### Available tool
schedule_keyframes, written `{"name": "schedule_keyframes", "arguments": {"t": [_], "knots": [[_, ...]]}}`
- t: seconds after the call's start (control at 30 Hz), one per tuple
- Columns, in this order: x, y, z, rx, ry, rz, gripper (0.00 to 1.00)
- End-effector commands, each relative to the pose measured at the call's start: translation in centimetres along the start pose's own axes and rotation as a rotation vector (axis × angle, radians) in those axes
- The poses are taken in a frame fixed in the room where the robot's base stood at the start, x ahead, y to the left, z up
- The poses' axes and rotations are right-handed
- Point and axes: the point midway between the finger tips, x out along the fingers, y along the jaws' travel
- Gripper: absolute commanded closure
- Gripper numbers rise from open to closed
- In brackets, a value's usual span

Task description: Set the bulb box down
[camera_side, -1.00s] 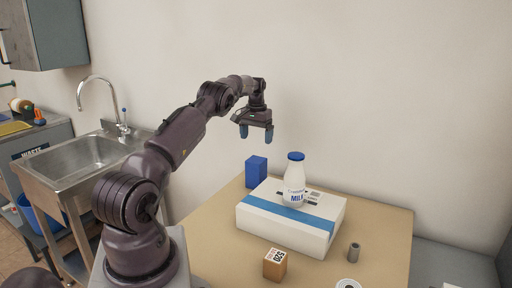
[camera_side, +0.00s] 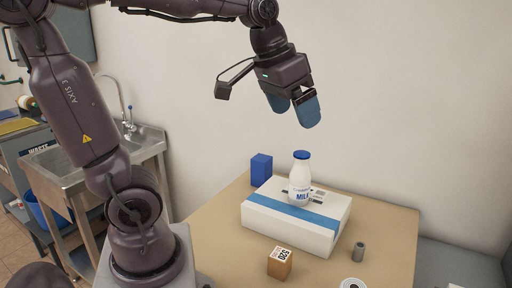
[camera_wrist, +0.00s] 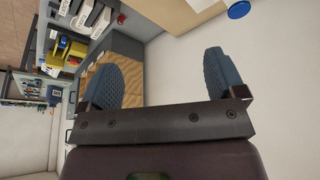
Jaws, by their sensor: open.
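My gripper (camera_side: 293,107) is open and empty, raised above and behind the milk bottle in the side view. Its two blue fingers stand apart in the wrist view (camera_wrist: 160,70), with nothing between them. A small brown box with a printed white label (camera_side: 279,263) stands on the table near its front edge. A plain blue box (camera_side: 261,170) stands at the table's back left. I cannot tell which of these is the bulb box. Both are well apart from my gripper.
A white carton with a blue stripe (camera_side: 328,232) lies on the tan table (camera_side: 220,240), and a milk bottle (camera_side: 300,182) stands on it. A grey cylinder (camera_side: 358,251) and a white round thing (camera_side: 352,284) are at the right front. A sink (camera_side: 70,165) is at left.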

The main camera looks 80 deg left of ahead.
Motion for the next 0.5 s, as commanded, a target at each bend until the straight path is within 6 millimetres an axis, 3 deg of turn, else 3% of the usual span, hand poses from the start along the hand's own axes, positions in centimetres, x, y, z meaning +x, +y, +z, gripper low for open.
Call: {"name": "schedule_keyframes", "arguments": {"t": [0.03,0.1,0.2,0.33,0.5], "knots": [[-0.3,1.3,2.3,0.043,0.023,0.013,0.11],[-0.3,2.4,4.9,0.087,0.048,0.025,0.11],[0.1,3.3,7.7,0.136,0.074,0.038,0.11],[0.6,3.8,9.7,0.168,0.091,0.046,0.11],[0.8,3.9,10.2,0.175,0.093,0.048,0.11]]}}
